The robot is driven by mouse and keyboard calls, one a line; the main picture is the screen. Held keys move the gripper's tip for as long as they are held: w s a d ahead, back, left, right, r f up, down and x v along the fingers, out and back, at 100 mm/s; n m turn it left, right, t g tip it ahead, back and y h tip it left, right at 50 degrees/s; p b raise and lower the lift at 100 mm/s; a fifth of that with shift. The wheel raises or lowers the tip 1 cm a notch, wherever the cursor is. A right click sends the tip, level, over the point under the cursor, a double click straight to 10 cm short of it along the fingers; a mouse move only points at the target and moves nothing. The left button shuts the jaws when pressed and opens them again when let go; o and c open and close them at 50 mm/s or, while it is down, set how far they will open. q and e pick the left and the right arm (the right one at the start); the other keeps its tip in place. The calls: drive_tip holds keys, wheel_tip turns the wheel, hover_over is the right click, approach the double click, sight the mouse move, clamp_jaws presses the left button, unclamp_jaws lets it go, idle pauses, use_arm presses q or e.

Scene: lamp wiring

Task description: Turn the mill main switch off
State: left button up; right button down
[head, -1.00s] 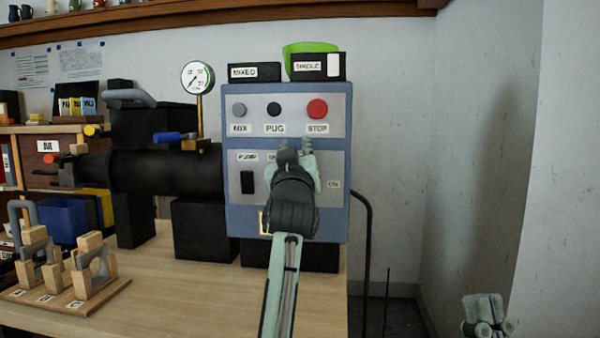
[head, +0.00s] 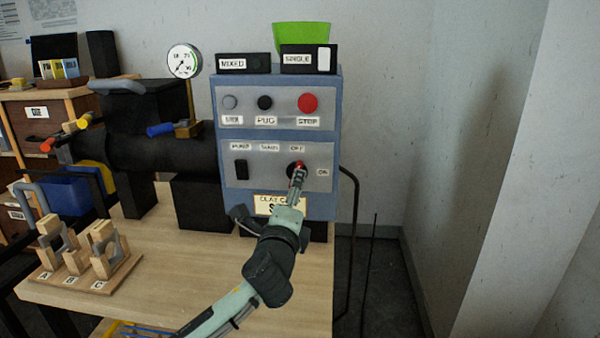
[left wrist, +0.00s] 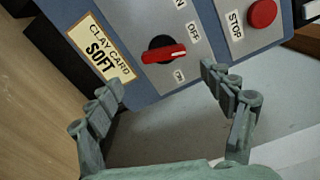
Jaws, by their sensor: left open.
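The main switch (head: 297,168) is a round black dial with a red handle, low right on the blue control box (head: 331,130). In the left wrist view the red handle (left wrist: 165,53) points between the OFF label (left wrist: 193,32) and the ON label (left wrist: 180,75), seemingly nearer OFF. My left gripper (head: 297,182) is in front of the switch and partly covers it in the head view. In the left wrist view its fingers (left wrist: 163,92) are spread and empty, short of the handle; I see no contact. My right gripper is out of view.
A red STOP button (head: 308,103) sits above the switch, and a black rocker (head: 240,170) to its left. A clay card (head: 268,204) is below. The black mill barrel (head: 165,150) and a wooden stand (head: 85,262) are left.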

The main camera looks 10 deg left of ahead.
use_arm(q)
drive_tip(key=w, duration=0.7)
drive_tip(key=shift+a+r, duration=0.15)
drive_tip(key=shift+r, duration=0.15)
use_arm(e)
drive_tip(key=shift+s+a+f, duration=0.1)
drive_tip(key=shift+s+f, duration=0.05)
use_arm(q)
drive_tip(key=shift+c, duration=0.5)
drive_tip(key=c, duration=1.1)
drive_tip(key=shift+o, duration=0.2)
drive_tip(key=n, duration=0.3)
drive_tip(key=shift+n, duration=0.4)
drive_tip(key=o, duration=1.2)
drive_tip(key=shift+c, duration=0.2)
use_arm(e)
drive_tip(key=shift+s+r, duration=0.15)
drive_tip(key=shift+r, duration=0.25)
